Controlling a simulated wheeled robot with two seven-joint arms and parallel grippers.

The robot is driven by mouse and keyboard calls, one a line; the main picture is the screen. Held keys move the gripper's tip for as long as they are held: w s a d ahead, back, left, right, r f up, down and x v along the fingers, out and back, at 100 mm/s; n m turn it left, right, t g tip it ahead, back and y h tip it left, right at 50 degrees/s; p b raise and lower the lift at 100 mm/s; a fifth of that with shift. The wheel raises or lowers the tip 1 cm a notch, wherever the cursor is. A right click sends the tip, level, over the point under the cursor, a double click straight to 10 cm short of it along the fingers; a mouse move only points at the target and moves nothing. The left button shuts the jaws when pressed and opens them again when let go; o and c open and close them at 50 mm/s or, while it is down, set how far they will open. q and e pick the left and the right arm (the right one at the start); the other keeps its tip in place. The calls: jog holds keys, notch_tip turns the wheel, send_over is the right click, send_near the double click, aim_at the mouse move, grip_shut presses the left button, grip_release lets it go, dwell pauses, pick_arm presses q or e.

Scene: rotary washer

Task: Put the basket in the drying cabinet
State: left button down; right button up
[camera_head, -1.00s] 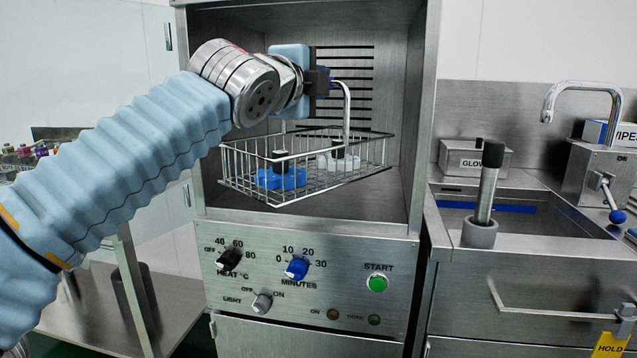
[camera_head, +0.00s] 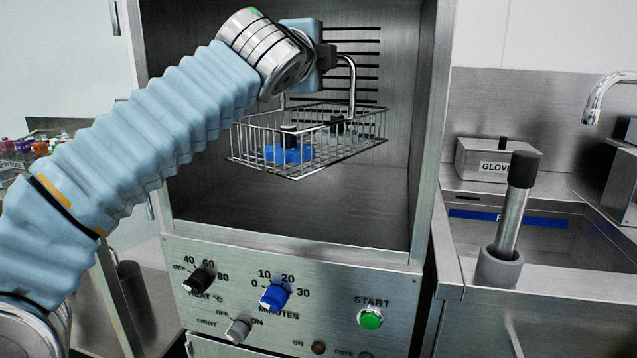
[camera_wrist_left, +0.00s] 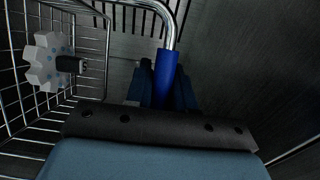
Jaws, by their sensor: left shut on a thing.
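The wire basket (camera_head: 335,158) hangs inside the open drying cabinet (camera_head: 300,215), above the cabinet floor. A blue piece with a black knob (camera_head: 288,152) sits in it, and a paler piece (camera_wrist_left: 45,62) with a dark knob shows in the left wrist view. My left gripper (camera_head: 328,58) is shut on the basket's handle (camera_head: 352,85). In the left wrist view, the fingers (camera_wrist_left: 162,88) close around the handle's blue sleeve (camera_wrist_left: 165,75). My right gripper is not in view.
The cabinet's side walls flank the basket, and a slatted vent (camera_head: 352,70) is at the back. Below is a panel with a blue minutes knob (camera_head: 274,297) and green start button (camera_head: 370,318). To the right are a sink, a glove box (camera_head: 497,160) and an upright cylinder (camera_head: 512,215).

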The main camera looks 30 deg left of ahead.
pick_arm(q)
jog(key=w+a+f, duration=0.3)
jog(key=a+f, duration=0.3)
jog(key=w+a+f+b, duration=0.1)
jog(key=w+a+f, duration=0.2)
jog(key=a+f, duration=0.3)
jog(key=shift+w+a+f, duration=0.25)
jog(key=shift+w+f, duration=0.05)
jog(key=shift+f, duration=0.3)
jog(key=c, duration=1)
grip_release()
